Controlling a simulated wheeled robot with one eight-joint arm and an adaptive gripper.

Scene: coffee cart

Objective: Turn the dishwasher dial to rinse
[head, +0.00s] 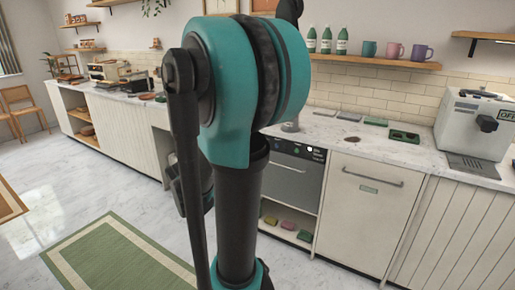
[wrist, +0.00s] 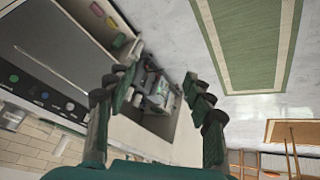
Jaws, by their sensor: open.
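The dishwasher (head: 291,178) is built in under the counter, with a dark control panel along its top edge. A small white round knob (head: 310,149), which looks like the dial, sits near the panel's right end; its setting is too small to read. In the wrist view the dishwasher front (wrist: 55,60) fills the left side, upside down, and its panel shows small green and blue round controls. My gripper (wrist: 158,84) is open with nothing held, its fingers apart from the panel.
An open shelf with coloured sponges (head: 288,225) lies below the dishwasher. A white cabinet door with a handle (head: 365,214) stands to its right. The marble counter (head: 345,133) holds shallow trays and a coffee machine (head: 478,130). A green rug (head: 118,257) lies on open floor.

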